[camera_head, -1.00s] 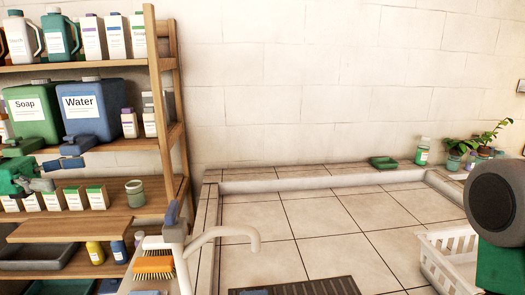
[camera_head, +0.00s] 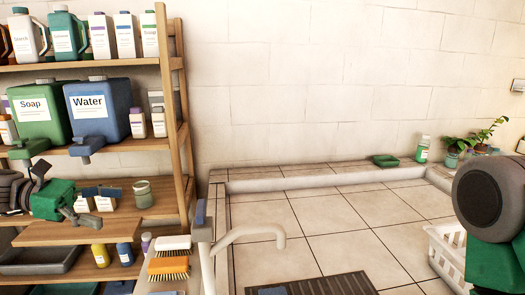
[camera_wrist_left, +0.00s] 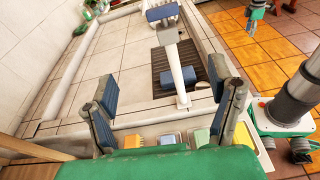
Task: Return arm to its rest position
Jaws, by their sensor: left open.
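My left gripper (camera_head: 92,203) is at the left of the head view, in front of the wooden shelf (camera_head: 95,232), below the Soap and Water containers. It has a green body and blue pads. In the left wrist view, its two fingers (camera_wrist_left: 167,104) stand wide apart, with nothing between the pads. The gap looks toward the basin's faucet (camera_wrist_left: 180,70). A green and dark grey link of my own arm shows at the right edge of the head view.
A green Soap container (camera_head: 36,122) and blue Water container (camera_head: 97,118) have taps jutting above the gripper. A green jar (camera_head: 142,191) stands to its right. An orange brush (camera_head: 168,264) lies near the faucet. A white basket (camera_head: 446,252) stands right. The tiled basin floor (camera_head: 300,218) is mostly clear.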

